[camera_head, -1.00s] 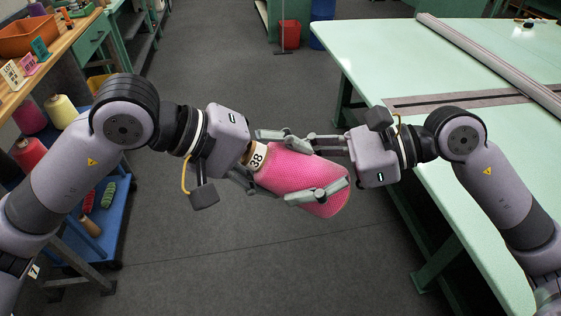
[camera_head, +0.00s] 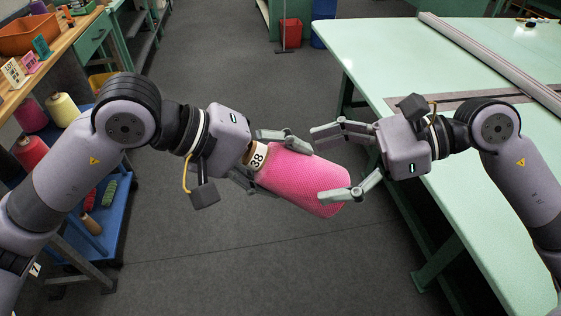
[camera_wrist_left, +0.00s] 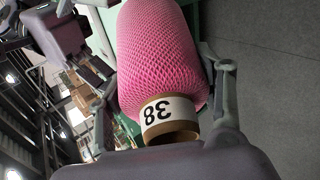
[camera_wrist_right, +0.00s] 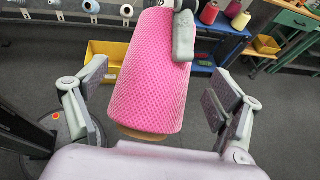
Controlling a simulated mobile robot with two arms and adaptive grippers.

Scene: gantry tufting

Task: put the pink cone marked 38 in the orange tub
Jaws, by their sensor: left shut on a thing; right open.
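The pink cone (camera_head: 303,180) has a white band marked 38 near its brown narrow end and is held in the air over the floor, lying on its side. My left gripper (camera_head: 268,160) is shut on it near the labelled end; the left wrist view shows the cone (camera_wrist_left: 160,55) between its fingers. My right gripper (camera_head: 325,163) is open, its fingertips close to the cone's wide end. The right wrist view shows the cone (camera_wrist_right: 151,75) ahead of the spread right fingers. The orange tub (camera_head: 28,36) stands on the wooden bench at the upper left.
The wooden bench (camera_head: 62,50) also bears small number cards (camera_head: 14,72). A blue cart (camera_head: 112,215) below holds a yellow cone (camera_head: 62,112) and red cones. A pale green table (camera_head: 430,75) fills the right. Grey floor lies open between.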

